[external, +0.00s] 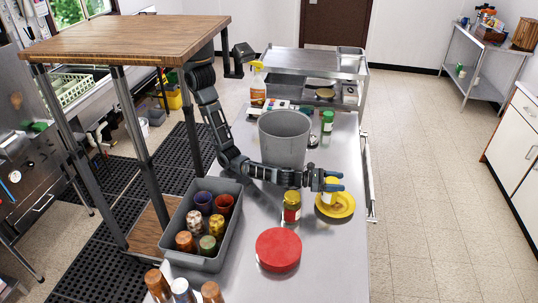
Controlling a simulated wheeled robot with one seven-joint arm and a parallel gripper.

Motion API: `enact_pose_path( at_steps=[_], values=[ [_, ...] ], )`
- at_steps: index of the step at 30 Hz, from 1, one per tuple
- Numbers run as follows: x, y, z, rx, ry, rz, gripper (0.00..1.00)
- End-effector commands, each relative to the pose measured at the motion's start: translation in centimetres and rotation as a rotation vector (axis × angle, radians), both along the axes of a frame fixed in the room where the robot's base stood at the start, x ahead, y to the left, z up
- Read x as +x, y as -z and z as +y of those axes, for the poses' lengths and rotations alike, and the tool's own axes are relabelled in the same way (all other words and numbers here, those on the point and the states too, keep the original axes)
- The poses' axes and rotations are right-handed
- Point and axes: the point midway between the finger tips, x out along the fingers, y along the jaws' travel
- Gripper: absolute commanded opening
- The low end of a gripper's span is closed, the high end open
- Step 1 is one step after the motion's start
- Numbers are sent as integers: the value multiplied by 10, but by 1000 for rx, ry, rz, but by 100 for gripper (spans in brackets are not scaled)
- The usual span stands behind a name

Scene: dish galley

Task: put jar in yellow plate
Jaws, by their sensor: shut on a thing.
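The yellow plate (347,209) lies on the metal counter, right of the middle. My gripper (334,184) is over the plate, shut on a small yellowish jar (330,195). The gripper's fingers hide part of the held jar. The jar's lower end is at the plate's left inner area; I cannot tell whether it touches the plate. Another jar (292,208) with a yellow lid and a red label stands upright on the counter, left of the plate. A green-lidded jar (327,121) stands farther back.
A large grey bucket (284,140) stands behind my forearm. A red round item (278,250) lies in front. A grey bin (178,235) with several cups and jars is at left. Bare counter lies at front right (335,265).

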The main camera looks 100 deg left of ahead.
Motion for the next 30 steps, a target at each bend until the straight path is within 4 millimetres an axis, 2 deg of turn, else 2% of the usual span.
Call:
enact_pose_path(
  at_steps=[17, 18, 26, 30],
  values=[
    [0, 10, 0, -1, -1, -3, 0],
    [0, 12, 0, 0, -1, 0, 67],
    [0, 11, 0, 0, -1, 0, 92],
    [0, 11, 0, 0, -1, 0, 92]
  ],
)
